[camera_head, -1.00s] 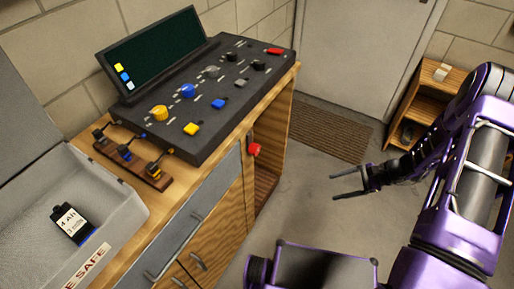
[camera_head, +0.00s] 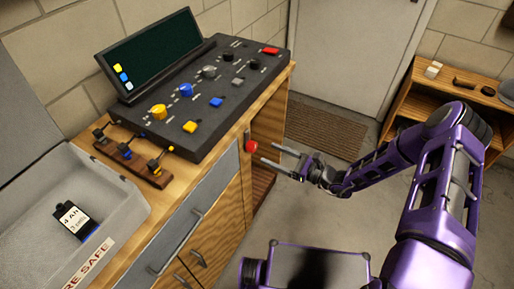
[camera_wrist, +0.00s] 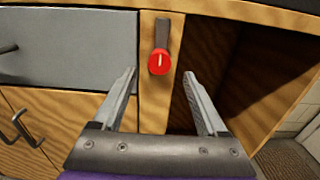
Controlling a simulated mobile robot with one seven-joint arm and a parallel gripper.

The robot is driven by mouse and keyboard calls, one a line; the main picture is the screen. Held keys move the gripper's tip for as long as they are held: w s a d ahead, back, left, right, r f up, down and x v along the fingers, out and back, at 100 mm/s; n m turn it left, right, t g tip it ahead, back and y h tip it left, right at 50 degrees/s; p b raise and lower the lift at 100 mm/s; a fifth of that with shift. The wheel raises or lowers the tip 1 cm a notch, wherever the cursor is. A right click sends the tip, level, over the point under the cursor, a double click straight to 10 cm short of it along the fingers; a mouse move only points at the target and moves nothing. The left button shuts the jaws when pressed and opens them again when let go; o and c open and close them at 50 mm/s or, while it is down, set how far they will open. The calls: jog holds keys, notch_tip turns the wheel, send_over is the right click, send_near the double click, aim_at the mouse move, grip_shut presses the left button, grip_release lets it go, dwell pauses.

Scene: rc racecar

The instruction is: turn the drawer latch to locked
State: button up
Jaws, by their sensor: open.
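The drawer latch (camera_wrist: 160,62) is a red round knob with a pale mark, on a dark grey bar that points up from it. It sits on the wooden post to the right of the grey drawer (camera_wrist: 75,48) in the wrist view. In the head view the red latch knob (camera_head: 251,146) shows at the bench's right front edge, beside the grey drawer (camera_head: 190,225). My gripper (camera_head: 264,154) is open and empty, with its fingertips close to the knob. In the wrist view my gripper (camera_wrist: 163,80) has one finger on each side of the knob, apart from it.
A control panel (camera_head: 185,100) with coloured knobs stands on the bench. A grey case (camera_head: 125,205) with a battery (camera_head: 72,220) is at the left. An open cubby (camera_wrist: 255,70) is right of the post. A wooden shelf (camera_head: 445,90) stands at the far right.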

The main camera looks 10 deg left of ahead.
aim_at(255, 148)
jog(key=x, duration=0.6)
jog(key=shift+w+a, duration=0.1)
jog(key=shift+a, duration=0.1)
jog(key=shift+c, duration=0.2)
grip_shut()
